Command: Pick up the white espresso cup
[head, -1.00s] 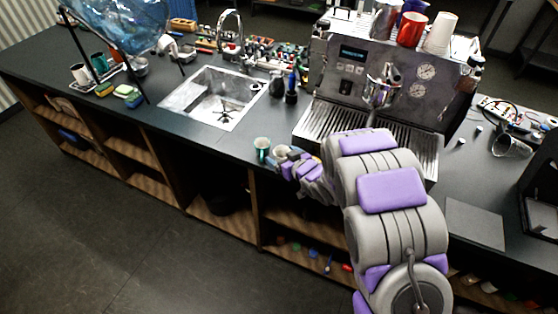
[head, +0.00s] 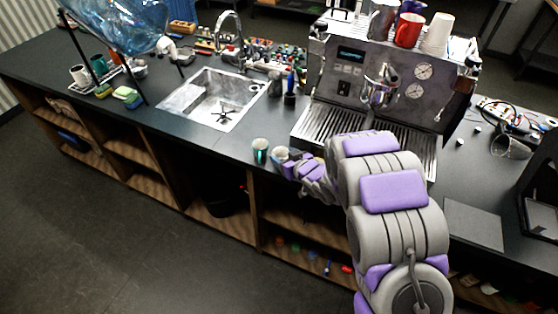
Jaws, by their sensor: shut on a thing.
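The white espresso cup (head: 279,154) is at the front edge of the dark counter, left of the espresso machine. My gripper (head: 288,163) is at the cup's right side and is shut on it. My own arm hides part of the grip, and the fingertips are small in the picture. I cannot tell whether the cup still touches the counter.
A teal cup (head: 260,151) stands close on the left of the white cup. The espresso machine (head: 385,85) with its drip tray is behind my arm. A sink (head: 212,100) lies to the left. The counter between sink and teal cup is clear.

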